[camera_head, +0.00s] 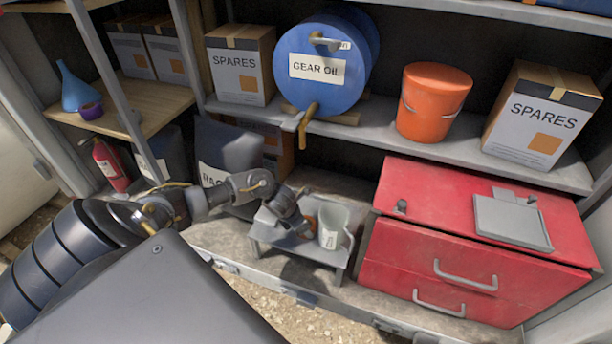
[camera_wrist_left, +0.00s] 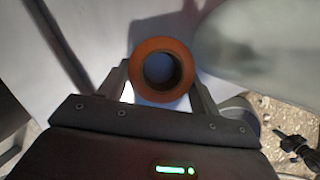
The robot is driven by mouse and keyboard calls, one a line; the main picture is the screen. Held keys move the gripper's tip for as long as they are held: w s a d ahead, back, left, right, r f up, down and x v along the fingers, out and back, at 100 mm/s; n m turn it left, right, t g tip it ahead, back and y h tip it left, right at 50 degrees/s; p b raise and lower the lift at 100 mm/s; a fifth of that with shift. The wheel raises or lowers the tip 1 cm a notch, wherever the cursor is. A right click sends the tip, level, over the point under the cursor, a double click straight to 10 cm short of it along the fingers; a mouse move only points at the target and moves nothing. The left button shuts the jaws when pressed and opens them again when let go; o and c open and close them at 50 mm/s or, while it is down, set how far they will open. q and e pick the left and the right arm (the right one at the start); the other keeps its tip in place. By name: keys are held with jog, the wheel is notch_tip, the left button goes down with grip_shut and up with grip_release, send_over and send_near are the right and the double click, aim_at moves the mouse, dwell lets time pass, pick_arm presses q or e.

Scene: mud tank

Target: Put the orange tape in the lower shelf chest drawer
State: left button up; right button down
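The orange tape (camera_head: 310,222) is a roll at the small grey stand (camera_head: 338,255), beside a pale cup (camera_head: 332,226). My left gripper (camera_head: 298,219) is at the tape, coming from the left. In the left wrist view the tape (camera_wrist_left: 161,72) is face-on between the two fingertips, its hole towards me. One finger is at each side, close against the rim; I cannot tell whether they grip it. The red drawer chest (camera_head: 425,205) stands right of the stand on the lower shelf, both drawers shut. A dark jointed part (camera_wrist_left: 296,148) shows at lower right; its finger state is unclear.
A grey tray (camera_head: 512,222) lies on the chest. The upper shelf holds a blue gear oil drum (camera_head: 322,92), an orange bucket (camera_head: 431,105) and spares boxes (camera_head: 542,112). A dark container (camera_head: 229,145) stands behind my left arm. A red extinguisher (camera_head: 110,165) is at left.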

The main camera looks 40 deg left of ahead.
pick_arm(q)
jog(key=c, duration=0.5)
jog(key=shift+r, duration=0.55)
jog(key=s+d+r, duration=0.1)
jog(key=s+r, duration=0.3)
jog(key=s+d+r, duration=0.1)
jog(key=s+r, duration=0.3)
jog(key=s, duration=0.1)
jog(key=s+d+r, duration=0.2)
jog(key=s+r, duration=0.2)
jog(key=shift+s+p, duration=0.25)
jog(key=shift+p, duration=0.15)
